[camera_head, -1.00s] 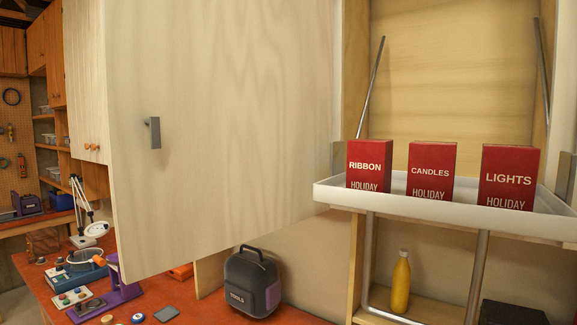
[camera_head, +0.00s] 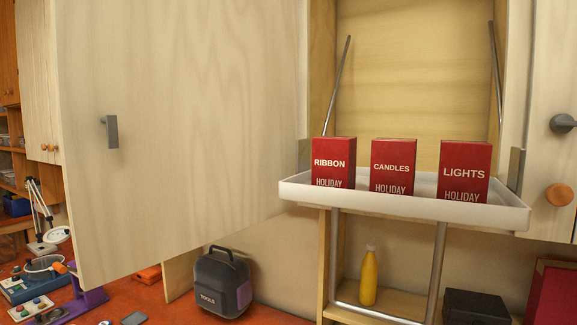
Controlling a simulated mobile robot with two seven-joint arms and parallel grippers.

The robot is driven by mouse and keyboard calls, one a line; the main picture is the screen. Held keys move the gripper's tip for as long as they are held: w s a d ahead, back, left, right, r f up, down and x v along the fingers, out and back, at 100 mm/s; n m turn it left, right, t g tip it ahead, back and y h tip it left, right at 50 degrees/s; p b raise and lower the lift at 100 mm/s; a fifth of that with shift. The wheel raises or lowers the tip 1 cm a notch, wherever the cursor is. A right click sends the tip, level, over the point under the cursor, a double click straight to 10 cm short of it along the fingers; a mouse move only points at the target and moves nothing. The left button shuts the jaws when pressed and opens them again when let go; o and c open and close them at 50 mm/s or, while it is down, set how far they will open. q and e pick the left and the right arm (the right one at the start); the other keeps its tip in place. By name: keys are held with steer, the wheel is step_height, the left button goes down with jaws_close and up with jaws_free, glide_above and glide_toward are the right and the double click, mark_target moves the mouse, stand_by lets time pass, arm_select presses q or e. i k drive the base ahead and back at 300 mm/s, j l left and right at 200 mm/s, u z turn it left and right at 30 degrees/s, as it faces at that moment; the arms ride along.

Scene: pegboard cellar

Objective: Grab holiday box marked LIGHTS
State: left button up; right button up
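The red holiday box marked LIGHTS (camera_head: 464,171) stands upright at the right end of a white pull-down tray (camera_head: 400,206). To its left on the same tray stand a red box marked CANDLES (camera_head: 393,167) and a red box marked RIBBON (camera_head: 333,163). The three boxes stand apart with gaps between them. The tray's front lip hides their bottom edges. Neither of my grippers shows in the head view.
A large open cabinet door (camera_head: 180,130) with a grey handle fills the left. Metal rods (camera_head: 339,85) flank the tray. A round knob (camera_head: 559,195) is at right.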

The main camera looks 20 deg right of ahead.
mark_target(464, 166)
steer(key=z, duration=1.5)
